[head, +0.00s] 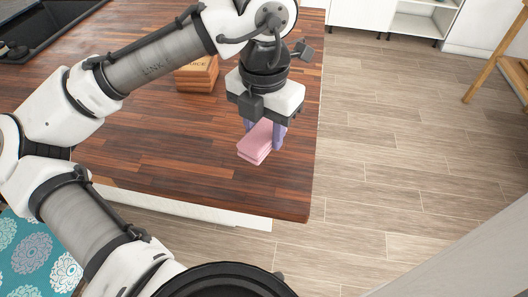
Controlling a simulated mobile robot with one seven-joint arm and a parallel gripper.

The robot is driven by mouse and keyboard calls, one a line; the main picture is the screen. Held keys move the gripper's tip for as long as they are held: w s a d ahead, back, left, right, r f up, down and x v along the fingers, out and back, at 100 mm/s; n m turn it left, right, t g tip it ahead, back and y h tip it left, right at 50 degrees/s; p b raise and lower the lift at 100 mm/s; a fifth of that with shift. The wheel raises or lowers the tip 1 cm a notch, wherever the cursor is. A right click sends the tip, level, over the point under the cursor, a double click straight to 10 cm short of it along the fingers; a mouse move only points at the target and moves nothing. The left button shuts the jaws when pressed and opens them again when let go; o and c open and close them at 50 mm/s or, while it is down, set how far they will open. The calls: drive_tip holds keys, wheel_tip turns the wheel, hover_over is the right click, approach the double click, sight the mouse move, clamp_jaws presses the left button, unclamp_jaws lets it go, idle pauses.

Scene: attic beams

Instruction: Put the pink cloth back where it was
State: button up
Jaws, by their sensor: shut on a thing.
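The pink cloth (255,144) is a small folded stack, in the head view near the right front part of the wooden countertop. My gripper (264,135) points down with its two purple-grey fingers on either side of the cloth, shut on it. Part of the cloth's far end is hidden between the fingers. I cannot tell whether the cloth touches the countertop or is held just above it.
A wooden box with lettering (197,76) stands on the countertop (150,160) behind my arm. A dark sink or tray (45,30) is at the far left. The countertop's right edge is close to my gripper, with open floor beyond it.

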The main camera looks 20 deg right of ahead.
sight(264, 165)
drive_tip(key=shift+f, duration=3.5)
drive_tip(key=shift+f, duration=0.15)
drive_tip(key=o, duration=0.9)
drive_tip(key=shift+o, duration=0.2)
wheel_tip(264, 165, up, 12)
drive_tip(key=shift+r, duration=0.2)
